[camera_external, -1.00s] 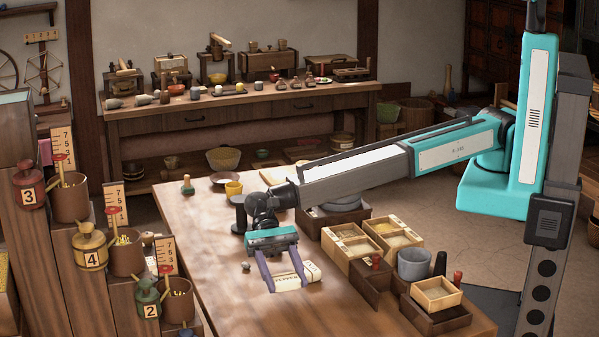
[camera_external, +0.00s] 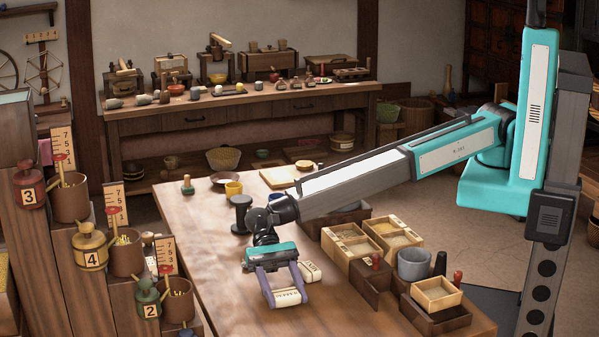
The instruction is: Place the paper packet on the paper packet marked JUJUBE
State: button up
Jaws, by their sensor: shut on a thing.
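My gripper (camera_external: 288,301) is shut on a cream paper packet (camera_external: 288,297) with dark lettering too small to read surely. It holds this packet between its two purple fingers over the near part of the wooden table; the height above the wood is hard to judge. A second cream paper packet (camera_external: 309,271) with dark lettering lies on the table just behind and right of the held one. Its lettering is partly hidden by my gripper, so I cannot read it as JUJUBE. The two packets look apart.
Wooden boxes of grain (camera_external: 384,238), a grey cup (camera_external: 414,264) and a small wooden tray (camera_external: 436,293) stand to the right. A dark spool (camera_external: 241,213), a yellow cup (camera_external: 233,189) and a board (camera_external: 285,177) are at the back. The table's front left is clear.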

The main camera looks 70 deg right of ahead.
aim_at(284, 290)
jog(key=shift+f, duration=0.2)
jog(key=o, duration=1.1)
jog(key=shift+f+b, duration=0.1)
jog(key=shift+b, duration=0.45)
jog(key=p+v, duration=0.1)
jog(key=v, duration=0.2)
jog(key=shift+r+p, duration=0.25)
jog(key=shift+p, duration=0.15)
jog(key=shift+v, duration=0.95)
jog(key=shift+o, duration=0.7)
jog(key=shift+f, duration=0.15)
